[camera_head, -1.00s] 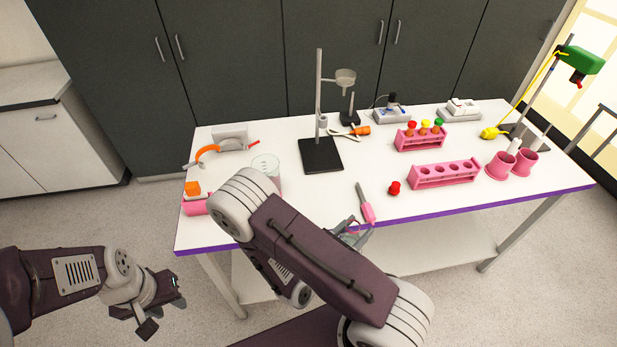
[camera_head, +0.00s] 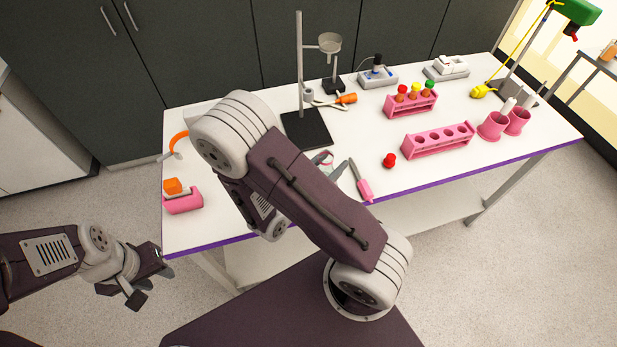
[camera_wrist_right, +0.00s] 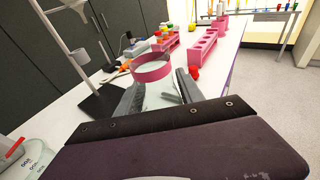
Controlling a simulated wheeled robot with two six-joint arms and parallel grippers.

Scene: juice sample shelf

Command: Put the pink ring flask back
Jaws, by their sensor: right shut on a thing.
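The pink ring flask shows in the right wrist view as a pink ring (camera_wrist_right: 152,70) around clear glass. My right gripper (camera_wrist_right: 160,97) is shut on the clear glass just under the ring. In the head view, my right gripper (camera_head: 335,170) is mostly hidden by my own right arm, over the front middle of the table; the flask is hard to make out there. My left gripper (camera_head: 150,279) is open and empty, off the table's left front corner.
The stand with a black base (camera_head: 306,129) is behind my right gripper. A pink-handled tool (camera_head: 363,187), red stopper (camera_head: 389,160), empty pink rack (camera_head: 438,141) and filled rack (camera_head: 411,103) lie to the right.

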